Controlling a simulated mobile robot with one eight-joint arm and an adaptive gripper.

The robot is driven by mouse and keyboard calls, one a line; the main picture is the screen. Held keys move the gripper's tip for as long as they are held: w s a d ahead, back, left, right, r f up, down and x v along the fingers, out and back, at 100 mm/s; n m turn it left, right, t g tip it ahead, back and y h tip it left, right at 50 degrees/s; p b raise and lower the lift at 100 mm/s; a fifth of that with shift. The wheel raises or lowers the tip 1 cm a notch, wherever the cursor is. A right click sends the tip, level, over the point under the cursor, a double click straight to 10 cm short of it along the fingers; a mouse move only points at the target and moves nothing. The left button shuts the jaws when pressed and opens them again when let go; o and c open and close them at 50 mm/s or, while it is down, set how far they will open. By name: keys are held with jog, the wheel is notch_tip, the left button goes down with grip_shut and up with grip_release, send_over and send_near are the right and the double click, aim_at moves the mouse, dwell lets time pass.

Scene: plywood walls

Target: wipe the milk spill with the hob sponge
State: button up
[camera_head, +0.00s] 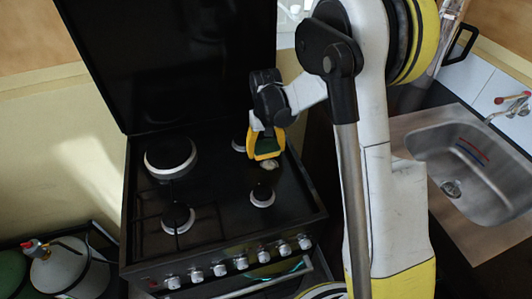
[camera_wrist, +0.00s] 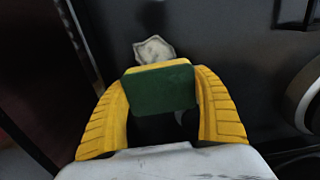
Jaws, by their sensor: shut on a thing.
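My gripper (camera_head: 265,150) is over the right side of the black hob (camera_head: 222,193). Its yellow fingers are shut on the sponge (camera_wrist: 161,90), which has a dark green face and a yellow edge. The sponge also shows as a dark green patch between the fingers in the head view (camera_head: 266,145). A small whitish patch, seemingly the milk spill (camera_head: 269,165), lies on the hob just in front of the fingers. In the wrist view the spill (camera_wrist: 154,49) shows just beyond the sponge's upper edge. I cannot tell whether the sponge touches the hob.
Burners stand around the spill: one in front (camera_head: 262,195), one just behind the gripper (camera_head: 239,145), and a large one at left (camera_head: 170,157). The raised black lid (camera_head: 180,60) stands behind. A steel sink (camera_head: 470,175) is at right, and gas bottles (camera_head: 70,270) are at lower left.

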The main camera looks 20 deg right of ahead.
aim_at(266, 146)
jog(key=shift+s+r, duration=0.15)
jog(key=shift+r, duration=0.55)
jog(key=shift+r+p, duration=0.6)
jog(key=shift+p, duration=0.1)
jog(key=shift+r+p, duration=0.9)
jog(key=shift+r, duration=0.7)
